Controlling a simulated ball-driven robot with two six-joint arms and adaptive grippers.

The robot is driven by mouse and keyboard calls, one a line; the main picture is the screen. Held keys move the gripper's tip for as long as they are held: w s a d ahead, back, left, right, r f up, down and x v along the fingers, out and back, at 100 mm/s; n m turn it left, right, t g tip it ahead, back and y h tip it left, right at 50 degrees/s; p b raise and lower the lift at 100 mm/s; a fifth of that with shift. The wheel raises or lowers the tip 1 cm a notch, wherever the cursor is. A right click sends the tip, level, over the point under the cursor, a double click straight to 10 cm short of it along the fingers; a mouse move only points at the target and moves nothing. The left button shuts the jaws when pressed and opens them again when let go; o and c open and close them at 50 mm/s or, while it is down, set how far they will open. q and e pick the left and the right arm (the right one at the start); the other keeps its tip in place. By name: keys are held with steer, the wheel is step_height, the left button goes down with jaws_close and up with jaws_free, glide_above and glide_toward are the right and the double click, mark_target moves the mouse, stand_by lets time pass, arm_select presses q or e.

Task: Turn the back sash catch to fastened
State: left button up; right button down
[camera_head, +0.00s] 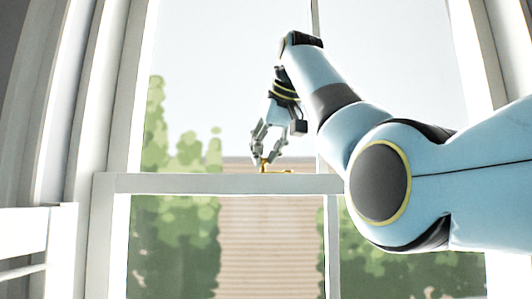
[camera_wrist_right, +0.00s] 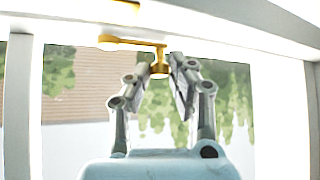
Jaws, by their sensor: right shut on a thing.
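The brass sash catch (camera_head: 282,171) sits on top of the white meeting rail in the head view. My right gripper (camera_head: 262,161) reaches down to it from above and is shut on its knob end. In the right wrist view the catch's lever (camera_wrist_right: 130,41) runs sideways along the rail, and its knob (camera_wrist_right: 160,69) is between the fingertips of my right gripper (camera_wrist_right: 166,62). Another piece of brass (camera_wrist_right: 127,4) shows at the top edge of that view, partly cut off. My left gripper is not in view.
The white meeting rail (camera_head: 180,184) crosses the window below my right gripper. White frame sides (camera_head: 105,90) stand at left and right, with a thin upright bar near the middle. Glass panes lie above and below the rail, with greenery and a fence outside.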

steer(key=shift+s+d+n, duration=0.1)
steer(key=shift+n, duration=0.3)
steer(key=n+g+y, duration=0.1)
steer(key=s+d+n+g+y, duration=0.1)
steer(key=n, duration=0.1)
steer(key=s+n+g+y, duration=0.1)
steer(key=n, duration=0.1)
steer(key=shift+d+y, duration=0.25)
steer(key=shift+y, duration=0.15)
steer(key=n+g, duration=0.1)
steer(key=n, duration=0.1)
steer(key=s+d+n+g+y, duration=0.1)
steer(key=n, duration=0.1)
steer(key=shift+d+g, duration=0.15)
steer(key=shift+g, duration=0.25)
steer(key=shift+d+n+g+y, duration=0.4)
steer(key=shift+n+g, duration=0.3)
steer(key=shift+n, duration=0.4)
steer(key=shift+s, duration=0.1)
steer(key=c, duration=1.2)
jaws_free()
steer(key=v, duration=0.7)
steer(key=shift+d+r, duration=0.15)
steer(key=shift+r, duration=0.05)
